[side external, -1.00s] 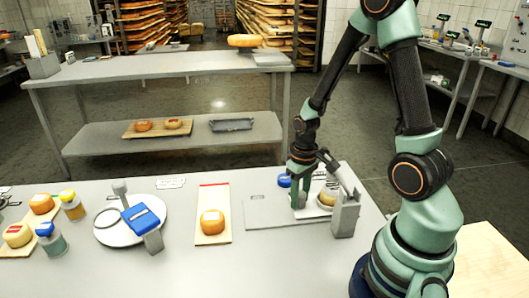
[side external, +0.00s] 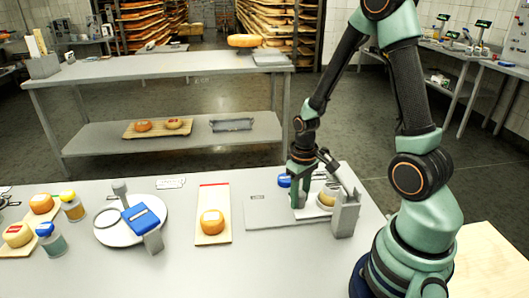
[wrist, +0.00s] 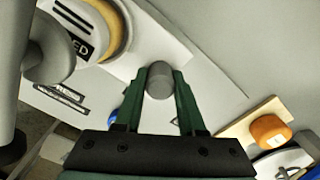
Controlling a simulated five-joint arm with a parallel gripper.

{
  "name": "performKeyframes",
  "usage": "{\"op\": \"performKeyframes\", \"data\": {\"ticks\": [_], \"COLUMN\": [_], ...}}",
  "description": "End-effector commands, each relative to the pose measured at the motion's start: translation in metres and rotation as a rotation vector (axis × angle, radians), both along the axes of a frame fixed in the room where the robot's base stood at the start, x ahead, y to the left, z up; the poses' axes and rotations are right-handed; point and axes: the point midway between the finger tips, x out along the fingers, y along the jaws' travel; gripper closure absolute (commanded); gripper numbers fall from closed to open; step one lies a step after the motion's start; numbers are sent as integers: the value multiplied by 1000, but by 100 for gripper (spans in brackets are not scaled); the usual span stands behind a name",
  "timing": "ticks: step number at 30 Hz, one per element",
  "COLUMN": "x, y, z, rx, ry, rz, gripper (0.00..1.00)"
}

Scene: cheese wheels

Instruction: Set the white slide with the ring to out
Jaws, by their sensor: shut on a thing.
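In the wrist view my gripper (wrist: 161,84) has its two green fingers on either side of a round grey knob (wrist: 159,70). The knob stands at the edge of a white slide (wrist: 146,42). In the side view my gripper (side external: 299,198) is low over the grey plate (side external: 262,216), left of a small pale cheese (side external: 327,198). The white slide shows there only in part. The cheese lies beside the knob, with a dark-striped top in the wrist view (wrist: 92,28). I cannot make out a ring mark on the slide.
A grey upright bracket (side external: 345,215) with a lever stands just right of the cheese. A blue-topped thing (side external: 284,181) sits behind my gripper.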

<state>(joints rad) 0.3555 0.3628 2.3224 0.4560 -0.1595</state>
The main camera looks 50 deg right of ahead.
Motion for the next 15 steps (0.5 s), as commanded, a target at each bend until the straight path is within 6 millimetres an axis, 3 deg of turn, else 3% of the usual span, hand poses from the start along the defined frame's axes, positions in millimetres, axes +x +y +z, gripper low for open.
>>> {"op": "performKeyframes", "data": {"ticks": [5, 15], "x": [16, 73], "y": [16, 73], "z": [0, 1], "rx": [0, 0], "ry": [1, -1], "rz": [7, 6], "gripper": [100, 100]}}
